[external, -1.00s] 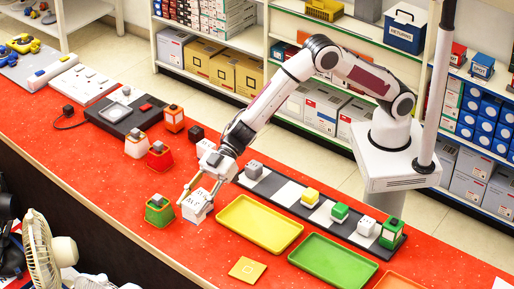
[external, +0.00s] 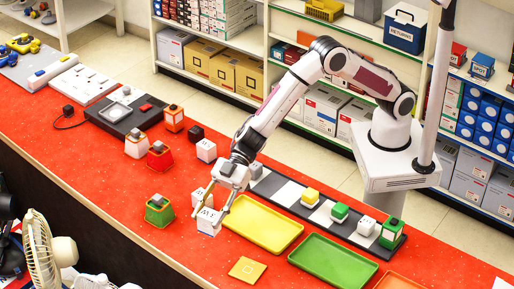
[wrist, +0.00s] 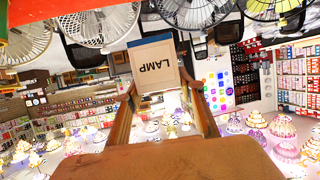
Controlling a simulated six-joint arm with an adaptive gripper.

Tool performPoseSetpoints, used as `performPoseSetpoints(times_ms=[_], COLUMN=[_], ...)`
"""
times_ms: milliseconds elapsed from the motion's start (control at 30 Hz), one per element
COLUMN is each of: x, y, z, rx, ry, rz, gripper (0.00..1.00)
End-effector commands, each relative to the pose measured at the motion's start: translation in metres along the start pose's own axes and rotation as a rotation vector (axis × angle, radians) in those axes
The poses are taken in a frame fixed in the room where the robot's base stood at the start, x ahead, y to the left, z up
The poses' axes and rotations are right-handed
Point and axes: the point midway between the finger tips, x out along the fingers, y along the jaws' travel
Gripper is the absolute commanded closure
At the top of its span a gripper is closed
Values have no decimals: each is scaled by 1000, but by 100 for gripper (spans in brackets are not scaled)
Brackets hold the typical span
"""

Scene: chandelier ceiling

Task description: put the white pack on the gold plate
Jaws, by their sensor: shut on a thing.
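My gripper (external: 208,212) is shut on a white pack (external: 208,223), a small box with dark print. In the external view they are over the red counter, just left of the yellow tray; I cannot tell how high the pack is above the counter. In the wrist view the pack (wrist: 156,68) shows the word LAMP and a blue edge, between the two fingers (wrist: 160,100). The gold plate (external: 247,270) is a flat square with a small mark in the middle. It lies flat on the counter near the front edge, below and right of the pack, and looks bare.
An empty yellow tray (external: 259,225) and an empty green tray (external: 333,262) lie right of the pack. A green lantern-like item (external: 159,210) stands to its left. Another white box (external: 206,151) stands behind it. A fan (external: 42,255) is off the counter's front edge.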

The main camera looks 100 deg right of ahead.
Motion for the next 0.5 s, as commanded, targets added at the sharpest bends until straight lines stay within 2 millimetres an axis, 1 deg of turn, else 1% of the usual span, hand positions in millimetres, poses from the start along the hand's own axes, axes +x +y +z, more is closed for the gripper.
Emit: performPoseSetpoints(times_ms=[33, 100, 200, 300, 400, 500], x=[3, 6, 8, 9, 8, 6], y=[-17, -38, -68, -93, -112, -122], z=[-3, -6, -8, -9, -9, -6], rx=[-10, -23, -43, -58, -71, -77], ry=[0, 0, -1, -2, -4, -5], rz=[-24, -54, -100, -140, -174, -199], gripper=[84, 84, 84, 84, 84, 84])
